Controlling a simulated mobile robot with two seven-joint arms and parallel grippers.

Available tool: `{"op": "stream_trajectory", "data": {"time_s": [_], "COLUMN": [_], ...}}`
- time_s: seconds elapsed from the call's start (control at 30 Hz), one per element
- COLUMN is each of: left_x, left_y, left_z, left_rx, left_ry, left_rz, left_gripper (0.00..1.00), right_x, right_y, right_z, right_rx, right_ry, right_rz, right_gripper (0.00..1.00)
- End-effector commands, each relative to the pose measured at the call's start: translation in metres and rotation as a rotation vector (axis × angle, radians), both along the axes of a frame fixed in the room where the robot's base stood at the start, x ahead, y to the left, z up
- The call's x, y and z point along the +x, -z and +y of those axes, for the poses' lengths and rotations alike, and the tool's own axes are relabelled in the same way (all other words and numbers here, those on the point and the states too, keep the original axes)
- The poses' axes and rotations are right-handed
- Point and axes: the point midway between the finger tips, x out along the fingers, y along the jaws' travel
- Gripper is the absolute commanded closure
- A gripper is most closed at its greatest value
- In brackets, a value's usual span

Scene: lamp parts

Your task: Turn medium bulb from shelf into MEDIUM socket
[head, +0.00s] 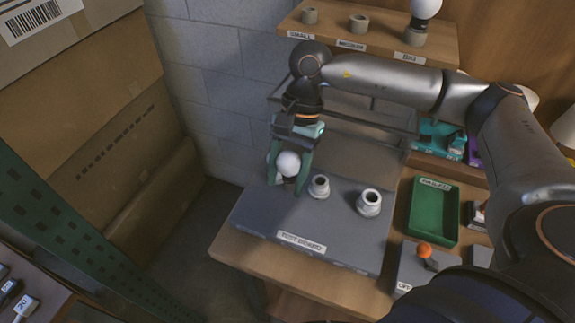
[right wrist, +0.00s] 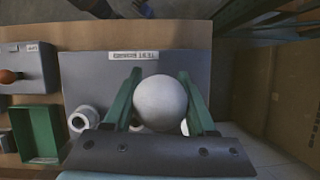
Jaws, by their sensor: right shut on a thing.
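My right gripper (head: 287,187) is shut on a round white bulb (head: 288,163) with a dark base, over the left part of the grey test board (head: 330,240). The bulb also shows between the green fingers in the right wrist view (right wrist: 160,102). Just right of it in the head view stands an open pale socket (head: 319,187); a larger open socket (head: 369,202) stands farther right. The held bulb appears apart from both. Another white rounded thing (head: 269,157) is partly hidden behind the fingers. The sockets' size labels cannot be read. My left gripper is not in view.
The wooden shelf (head: 375,50) has SMALL, MEDIUM and BIG labels; a white bulb (head: 426,7) stands in the BIG holder, and the other holders look empty. A green tray (head: 434,212) and a grey box with an orange knob (head: 424,251) lie right of the board.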

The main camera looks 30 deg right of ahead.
Motion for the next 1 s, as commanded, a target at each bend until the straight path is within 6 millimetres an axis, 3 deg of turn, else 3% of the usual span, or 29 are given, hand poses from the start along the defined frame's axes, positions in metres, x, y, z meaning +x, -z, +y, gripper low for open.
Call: {"op": "stream_trajectory", "data": {"time_s": [0.3,1.0], "left_x": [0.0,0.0], "left_y": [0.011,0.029], "left_z": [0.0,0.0], "left_rx": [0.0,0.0], "left_ry": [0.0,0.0], "left_rz": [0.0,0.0], "left_gripper": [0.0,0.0], "right_x": [0.006,0.024], "right_y": [0.01,0.006], "right_z": [-0.015,-0.061], "right_rx": [-0.002,0.001], "right_ry": [0.483,1.456], "right_rz": [0.0,-0.003], "right_gripper": [0.83,0.83]}}
